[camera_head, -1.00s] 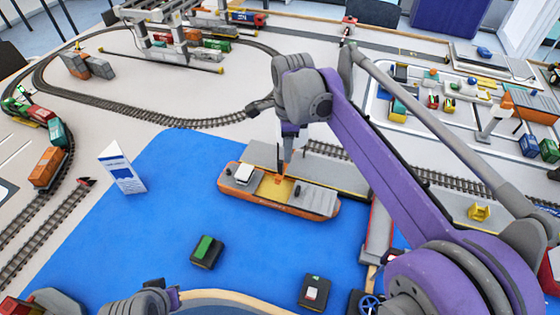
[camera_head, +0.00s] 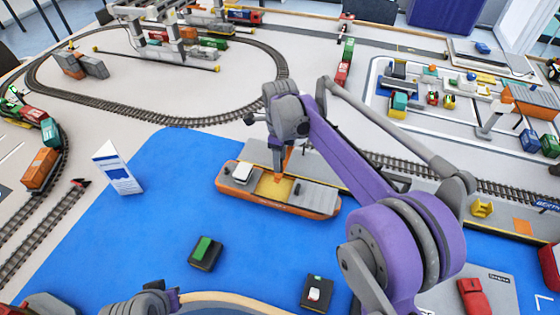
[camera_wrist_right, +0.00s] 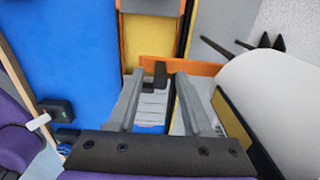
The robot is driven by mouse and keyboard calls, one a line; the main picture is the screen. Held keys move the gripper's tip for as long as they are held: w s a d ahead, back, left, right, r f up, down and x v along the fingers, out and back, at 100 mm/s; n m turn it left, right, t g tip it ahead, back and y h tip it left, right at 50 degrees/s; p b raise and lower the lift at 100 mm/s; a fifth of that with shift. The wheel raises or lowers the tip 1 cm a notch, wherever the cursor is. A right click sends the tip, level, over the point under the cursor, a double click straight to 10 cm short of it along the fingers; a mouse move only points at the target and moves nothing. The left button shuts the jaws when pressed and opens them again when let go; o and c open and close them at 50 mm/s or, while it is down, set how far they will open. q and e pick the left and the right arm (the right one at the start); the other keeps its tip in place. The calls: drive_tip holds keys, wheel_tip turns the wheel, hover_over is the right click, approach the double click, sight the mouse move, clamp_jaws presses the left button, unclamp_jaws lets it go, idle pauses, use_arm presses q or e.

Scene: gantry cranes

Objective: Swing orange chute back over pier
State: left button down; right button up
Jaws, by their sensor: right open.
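The orange chute (camera_wrist_right: 185,66) crosses the wrist view just beyond my right fingertips, beside the ship's yellow hold (camera_wrist_right: 138,42). In the head view the chute (camera_head: 286,157) is a small orange piece by my right gripper, above the ship's yellow hold (camera_head: 275,188). My right gripper (camera_head: 279,165) points down there; in the wrist view its fingers (camera_wrist_right: 160,82) are open, with a dark block (camera_wrist_right: 155,78) between or just below the tips. I cannot tell whether they touch it. The grey pier (camera_head: 318,168) lies behind the ship, partly hidden by my arm. Only part of my left arm shows.
A white rounded body (camera_wrist_right: 275,105) stands close right of my right gripper in the wrist view. The orange ship (camera_head: 300,205) floats on blue water, with buoy-like dark blocks (camera_head: 206,252) in front. A white sign (camera_head: 118,168) stands left. Open water lies between.

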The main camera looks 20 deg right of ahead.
drive_tip(key=shift+f, duration=0.45)
drive_tip(key=shift+c, duration=0.3)
clamp_jaws()
idle(0.9)
